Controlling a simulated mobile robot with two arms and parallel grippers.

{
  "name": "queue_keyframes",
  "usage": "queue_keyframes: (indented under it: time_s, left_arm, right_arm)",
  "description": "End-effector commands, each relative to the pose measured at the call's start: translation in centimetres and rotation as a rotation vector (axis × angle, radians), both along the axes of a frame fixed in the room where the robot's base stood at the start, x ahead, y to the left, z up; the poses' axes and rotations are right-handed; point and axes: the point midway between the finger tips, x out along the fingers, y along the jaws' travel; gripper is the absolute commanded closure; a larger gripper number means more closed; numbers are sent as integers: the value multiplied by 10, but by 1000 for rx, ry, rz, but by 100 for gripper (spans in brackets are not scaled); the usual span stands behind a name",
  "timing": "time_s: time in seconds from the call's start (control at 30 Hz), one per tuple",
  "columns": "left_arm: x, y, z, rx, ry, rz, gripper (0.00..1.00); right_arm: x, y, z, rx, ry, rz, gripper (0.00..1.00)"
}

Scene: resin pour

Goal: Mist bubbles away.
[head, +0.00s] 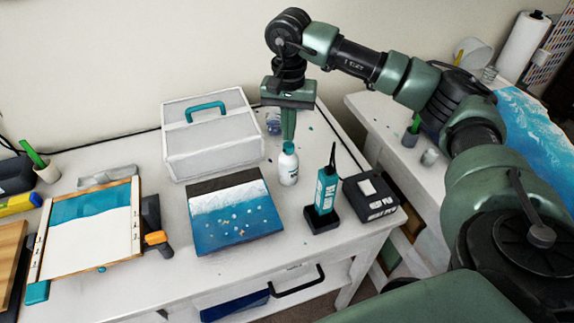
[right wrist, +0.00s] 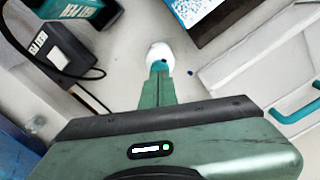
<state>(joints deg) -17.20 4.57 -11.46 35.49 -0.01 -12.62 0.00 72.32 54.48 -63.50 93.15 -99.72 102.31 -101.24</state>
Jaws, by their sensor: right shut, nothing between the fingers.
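A small white bottle (head: 288,168) with a teal top stands upright on the white table. It also shows in the right wrist view (right wrist: 158,50), just past my fingertips. My right gripper (head: 288,138) points down right above the bottle's top, its fingers shut together and empty; I cannot tell whether they touch it. A blue and white resin panel (head: 228,228) with several pale bubble spots and a dark back strip lies left of the bottle. My left gripper is not in view.
A teal heat pen (head: 325,187) stands in a dark holder, beside its black box (head: 370,199). A white case (head: 212,140) with a teal handle stands behind the panel. A framed blue and white board (head: 90,240) lies at the left.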

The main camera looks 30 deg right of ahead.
Motion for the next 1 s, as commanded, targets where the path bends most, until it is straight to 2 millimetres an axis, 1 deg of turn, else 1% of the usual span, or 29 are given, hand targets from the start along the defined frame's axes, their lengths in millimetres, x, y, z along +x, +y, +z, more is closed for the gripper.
queue_keyframes:
  time_s: [0.57, 1.0]
  left_arm:
    - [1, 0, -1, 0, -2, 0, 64]
    - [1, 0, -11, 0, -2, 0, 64]
  right_arm:
    - [0, 0, -1, 0, 0, 0, 100]
    - [0, 0, -13, 0, 0, 0, 100]
